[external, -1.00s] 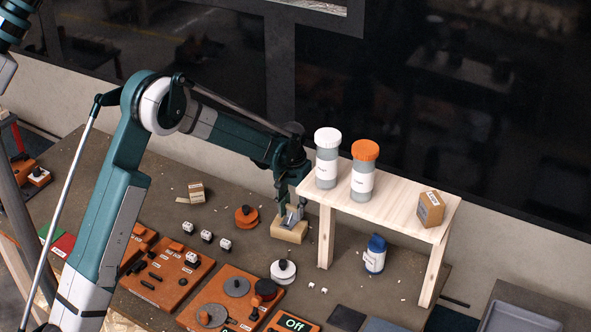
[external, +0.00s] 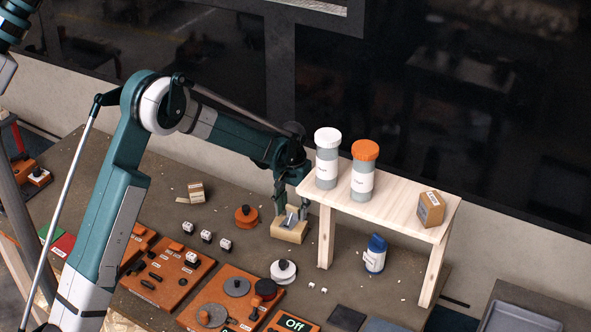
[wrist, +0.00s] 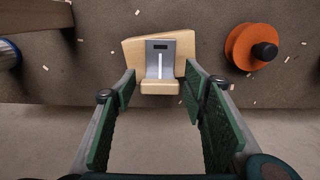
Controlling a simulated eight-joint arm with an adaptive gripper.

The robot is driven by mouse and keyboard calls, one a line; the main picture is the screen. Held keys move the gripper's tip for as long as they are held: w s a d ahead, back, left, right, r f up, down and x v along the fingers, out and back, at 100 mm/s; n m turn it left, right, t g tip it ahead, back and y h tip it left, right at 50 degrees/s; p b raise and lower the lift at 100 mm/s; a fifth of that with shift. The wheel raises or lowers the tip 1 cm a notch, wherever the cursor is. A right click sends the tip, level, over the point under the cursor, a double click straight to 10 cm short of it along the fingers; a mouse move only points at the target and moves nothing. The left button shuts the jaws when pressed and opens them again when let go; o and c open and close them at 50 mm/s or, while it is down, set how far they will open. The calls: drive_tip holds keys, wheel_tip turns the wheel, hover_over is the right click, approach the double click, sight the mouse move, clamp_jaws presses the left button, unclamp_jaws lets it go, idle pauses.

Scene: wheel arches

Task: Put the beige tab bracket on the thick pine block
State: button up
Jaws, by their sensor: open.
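The thick pine block (wrist: 135,50) lies on the table; it also shows in the external view (external: 290,233), beside the shelf's left leg. A bracket with a grey plate (wrist: 152,60), a pale stripe and a beige front tab (wrist: 160,87) sits over the block in the wrist view. The bracket shows as a small grey shape on the block in the external view (external: 291,217). My gripper (wrist: 160,92) is open, with its green finger pads on either side of the bracket and gaps between. In the external view my gripper (external: 290,209) is low over the block, partly hiding the bracket.
A wooden shelf (external: 400,203) stands close on the right, carrying two jars and a small box. A blue-capped jar (external: 375,255) stands under it. An orange knob (external: 246,217) is left of the block, and a white knob (external: 283,272) is in front.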

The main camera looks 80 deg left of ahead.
sight(292, 207)
wheel_tip(292, 207, up, 12)
idle(0.6)
